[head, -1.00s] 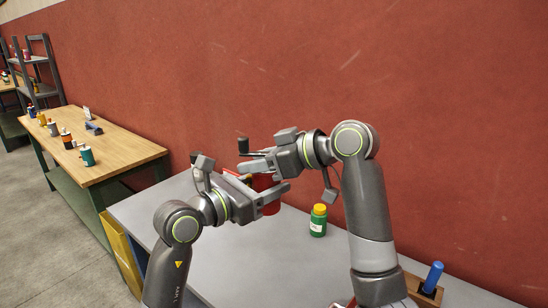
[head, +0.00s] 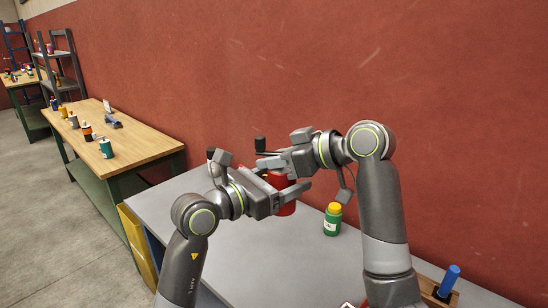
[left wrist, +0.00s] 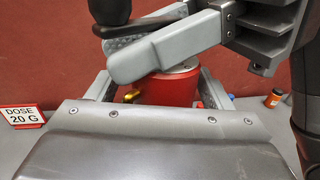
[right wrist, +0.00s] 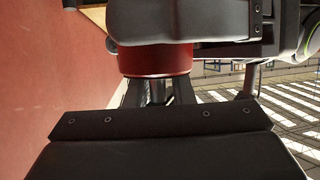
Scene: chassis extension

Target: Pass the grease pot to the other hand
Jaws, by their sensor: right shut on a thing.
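The red grease pot (head: 285,205) is held above the grey table between my two grippers. My right gripper (head: 275,168) is shut on it near its top. The pot also shows under the right gripper's fingers in the left wrist view (left wrist: 170,90) and in the right wrist view (right wrist: 155,60). My left gripper (head: 288,184) is open, with one finger on each side of the pot's body. In the left wrist view a gap shows between its left finger and the pot. The fingers partly hide the pot.
A green jar with a yellow lid (head: 332,220) stands on the grey table (head: 270,260), right of the grippers. A blue-handled tool (head: 449,281) is at the right. A "DOSE 20 G" sign (left wrist: 20,117) shows in the left wrist view. A wooden bench (head: 140,140) stands left.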

